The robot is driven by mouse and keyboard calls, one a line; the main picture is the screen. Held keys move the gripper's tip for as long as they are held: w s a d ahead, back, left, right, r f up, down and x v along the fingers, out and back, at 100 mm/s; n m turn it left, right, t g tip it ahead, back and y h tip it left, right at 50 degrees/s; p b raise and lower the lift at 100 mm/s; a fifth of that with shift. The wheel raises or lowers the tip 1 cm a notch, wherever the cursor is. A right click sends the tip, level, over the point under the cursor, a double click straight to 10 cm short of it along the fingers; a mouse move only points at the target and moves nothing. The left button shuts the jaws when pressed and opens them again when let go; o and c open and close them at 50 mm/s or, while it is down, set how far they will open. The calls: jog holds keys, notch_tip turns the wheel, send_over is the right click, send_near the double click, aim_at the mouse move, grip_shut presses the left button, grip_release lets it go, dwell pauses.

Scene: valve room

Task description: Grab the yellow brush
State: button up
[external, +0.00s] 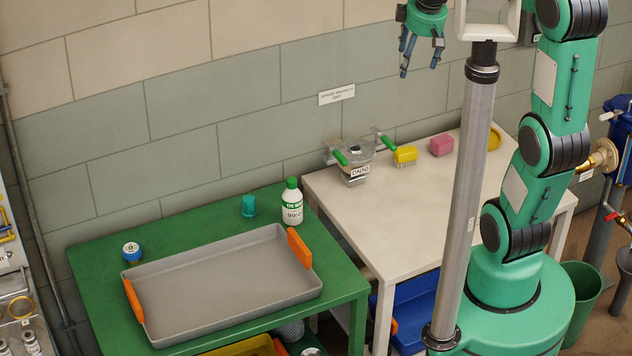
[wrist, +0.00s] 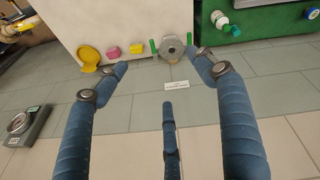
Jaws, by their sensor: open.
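My gripper (external: 418,70) is high in front of the wall, well above the white table and apart from the brush. Its blue fingers are spread and empty. In the wrist view my gripper (wrist: 163,72) shows its fingers apart with only wall and a small sign between them.
A green table (external: 90,290) at left holds a grey tray (external: 220,285) and a white bottle (external: 292,203).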

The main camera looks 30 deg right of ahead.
jog(key=w+d+f+n+g, duration=0.1)
jog(key=w+d+f+n, duration=0.25)
jog(key=w+f, duration=0.5)
jog(key=n+g+b, duration=0.1)
jog(key=n+g, duration=0.2)
jog(key=n, duration=0.4)
send_over(405, 148)
notch_tip(405, 148, down, 29)
jog(key=shift+w+r, duration=0.25)
jog(key=shift+f, duration=0.1)
jog(key=shift+f+b, duration=0.7)
jog(key=shift+f, duration=3.55)
jog(key=shift+s+f+b, duration=0.15)
jog(key=shift+f+b, duration=0.5)
jog(key=shift+f, duration=1.95)
